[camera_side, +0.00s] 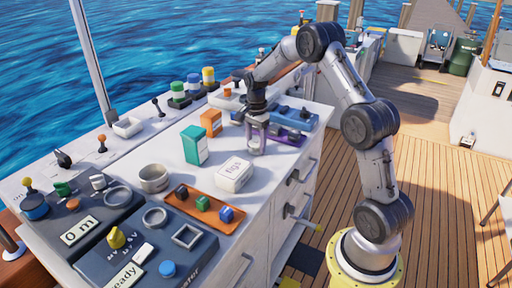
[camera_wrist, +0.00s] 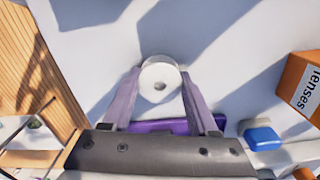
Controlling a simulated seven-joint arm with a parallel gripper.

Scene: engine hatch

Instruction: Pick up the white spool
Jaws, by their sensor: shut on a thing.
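The white spool (camera_wrist: 160,79) shows in the wrist view as a round white disc with a grey hole at its centre. It sits between the two purple-grey fingers of my gripper (camera_wrist: 157,90), which are shut on it. In the side view my gripper (camera_side: 257,145) points down at the white counter top, right of the teal box. The spool is small and mostly hidden by the fingers there. I cannot tell whether the spool touches the counter or is just above it.
A purple tray (camera_side: 284,134) lies close behind my gripper, with a blue tray (camera_side: 297,118) beyond. A white figs box (camera_side: 234,176), a teal box (camera_side: 195,145) and an orange box (camera_side: 211,122) stand nearby. An orange-brown tray (camera_side: 228,225) with several blocks is toward the front.

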